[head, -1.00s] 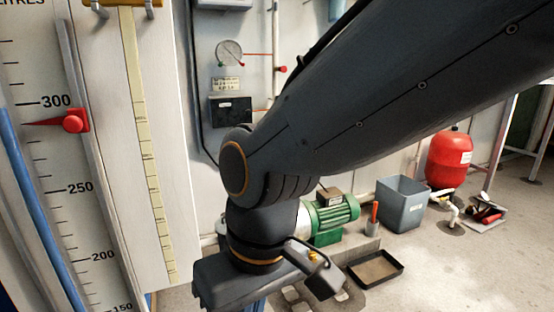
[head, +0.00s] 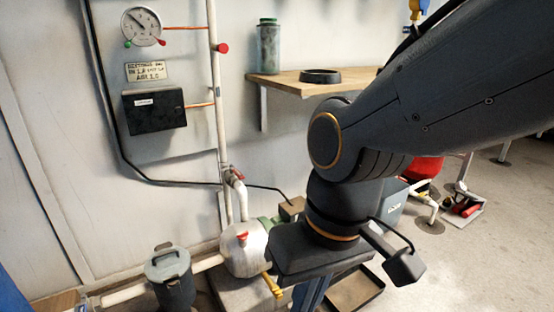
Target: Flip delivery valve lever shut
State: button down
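A small valve with a red handle (head: 236,174) sits on the pipework at the foot of the white vertical pipe (head: 213,90), above the silver pump body (head: 245,255). It may be the delivery valve; I cannot read its lever angle. My gripper (head: 315,262) hangs in front and to the right of the pump, apart from the valve in the picture. Its fingertips do not show clearly, so I cannot see whether it is open. My wrist hides part of the pump.
A gauge (head: 141,26) and black box (head: 154,112) are on the wall. A wooden shelf (head: 300,85) juts out at right, holding a green canister (head: 268,47). A grey lidded pot (head: 170,280) stands left of the pump. A black tray (head: 357,290) lies on the floor.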

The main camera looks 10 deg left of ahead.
aim_at(234, 171)
jog(key=u, duration=0.3)
jog(key=i, duration=1.05)
jog(key=u, duration=0.65)
